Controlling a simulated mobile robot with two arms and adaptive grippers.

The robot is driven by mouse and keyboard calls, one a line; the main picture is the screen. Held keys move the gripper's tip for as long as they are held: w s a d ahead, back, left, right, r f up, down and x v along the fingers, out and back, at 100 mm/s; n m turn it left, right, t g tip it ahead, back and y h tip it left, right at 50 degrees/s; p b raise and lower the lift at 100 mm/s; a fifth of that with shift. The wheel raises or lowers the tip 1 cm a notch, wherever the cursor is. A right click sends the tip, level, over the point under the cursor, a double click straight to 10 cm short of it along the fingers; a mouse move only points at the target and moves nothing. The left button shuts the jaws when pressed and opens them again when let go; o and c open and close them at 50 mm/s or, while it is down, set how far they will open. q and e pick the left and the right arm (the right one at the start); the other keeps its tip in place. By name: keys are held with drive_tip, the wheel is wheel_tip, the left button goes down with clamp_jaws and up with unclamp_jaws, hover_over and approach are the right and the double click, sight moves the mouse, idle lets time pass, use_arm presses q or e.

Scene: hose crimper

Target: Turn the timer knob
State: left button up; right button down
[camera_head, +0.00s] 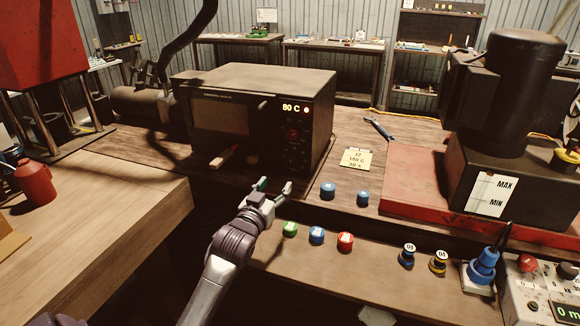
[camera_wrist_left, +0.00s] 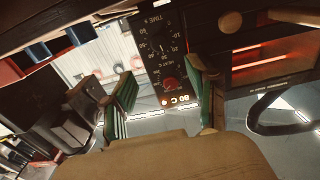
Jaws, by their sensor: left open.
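The dark oven (camera_head: 255,85) stands on the wooden bench with an "80 C" display (camera_head: 291,107) on its right-hand panel. A red-lit heat knob (camera_head: 292,133) sits below the display, and the dark timer knob (camera_head: 292,154) is lower and hard to make out. In the left wrist view the panel appears inverted, with the timer dial (camera_wrist_left: 157,42) marked "TIME S" beyond the red heat knob (camera_wrist_left: 172,85). My left gripper (camera_head: 274,187) is open and empty, in front of and below the panel, apart from both knobs. Its green-padded fingers show in the left wrist view (camera_wrist_left: 160,92). My right gripper is out of view.
Blue caps (camera_head: 328,190) and a yellow note (camera_head: 357,158) lie right of the oven. A large dark machine (camera_head: 505,130) stands at right.

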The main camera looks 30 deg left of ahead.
sight(291, 163)
use_arm(q)
drive_tip(key=p+x, duration=0.1)
drive_tip(key=x, duration=1.1)
drive_tip(key=shift+w, duration=0.1)
clamp_jaws()
idle(0.6)
unclamp_jaws()
idle(0.4)
